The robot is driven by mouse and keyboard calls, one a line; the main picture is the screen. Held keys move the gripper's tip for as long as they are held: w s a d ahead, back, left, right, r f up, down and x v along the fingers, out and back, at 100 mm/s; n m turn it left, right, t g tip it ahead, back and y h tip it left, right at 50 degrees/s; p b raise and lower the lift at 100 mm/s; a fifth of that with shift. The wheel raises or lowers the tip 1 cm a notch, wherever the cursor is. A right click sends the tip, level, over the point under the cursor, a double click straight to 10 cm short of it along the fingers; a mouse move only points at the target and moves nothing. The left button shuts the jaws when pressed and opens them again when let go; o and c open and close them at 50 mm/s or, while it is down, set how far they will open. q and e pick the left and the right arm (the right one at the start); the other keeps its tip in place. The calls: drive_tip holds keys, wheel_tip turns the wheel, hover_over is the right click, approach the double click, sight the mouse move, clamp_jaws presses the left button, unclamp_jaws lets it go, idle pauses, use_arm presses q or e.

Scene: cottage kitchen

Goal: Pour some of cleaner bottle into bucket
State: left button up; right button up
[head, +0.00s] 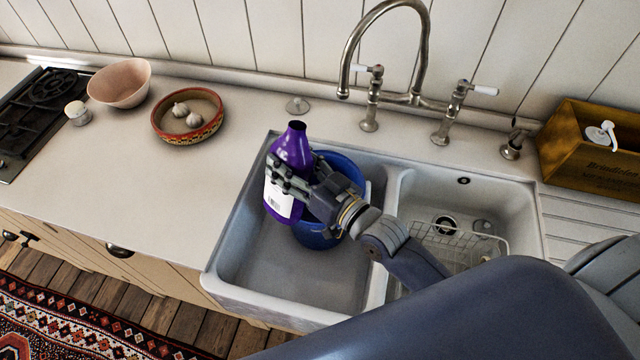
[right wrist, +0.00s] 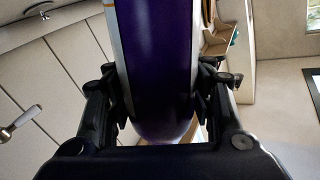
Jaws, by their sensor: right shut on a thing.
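The cleaner bottle (head: 292,150) is purple with a white label and an open dark mouth at its top. It is close to upright in the head view, above the left sink basin. My right gripper (head: 287,183) is shut on the bottle around its body. The bottle also fills the middle of the right wrist view (right wrist: 156,70), between the two fingers (right wrist: 160,95). The blue bucket (head: 318,238) stands in the left basin, behind and below the gripper. The gripper and bottle hide much of its opening, and its contents are not visible. My left gripper is not in view.
The double sink (head: 285,285) has a wire rack (head: 455,240) in its right basin. A tall tap (head: 350,60) rises behind it. A bowl with garlic (head: 188,131), a pink bowl (head: 119,84) and a hob (head: 40,105) are left. A wooden crate (head: 590,165) stands right.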

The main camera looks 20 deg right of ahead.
sight(286, 196)
drive_tip(key=shift+m, duration=0.4)
drive_tip(key=shift+f+m+b, duration=0.6)
drive_tip(key=shift+b, duration=0.3)
drive_tip(key=f+m+b, duration=0.1)
drive_tip(key=f+b, duration=0.1)
drive_tip(key=f+m+b, duration=0.2)
drive_tip(key=f+b, duration=0.1)
drive_tip(key=a+f+m+b, duration=0.1)
drive_tip(key=f+m+b, duration=0.1)
drive_tip(key=b, duration=0.1)
drive_tip(key=shift+s+f, duration=0.2)
drive_tip(key=shift+s, duration=0.05)
drive_tip(key=shift+a+r+m, duration=0.15)
drive_tip(key=shift+r+m, duration=0.15)
drive_tip(key=shift+m, duration=0.3)
drive_tip(key=shift+s+a+m, duration=0.15)
drive_tip(key=shift+m, duration=0.45)
drive_tip(key=shift+s+a+m, duration=0.1)
drive_tip(key=shift+a+m, duration=0.05)
drive_tip(key=shift+m, duration=0.45)
drive_tip(key=shift+a+r+m+p, duration=0.1)
drive_tip(key=shift+m+p, duration=0.4)
drive_tip(key=shift+m, duration=0.4)
drive_tip(key=shift+f+m, duration=0.5)
drive_tip(key=shift+m, duration=0.1)
drive_tip(key=shift+f+m+b, duration=0.3)
drive_tip(key=shift+m, duration=0.1)
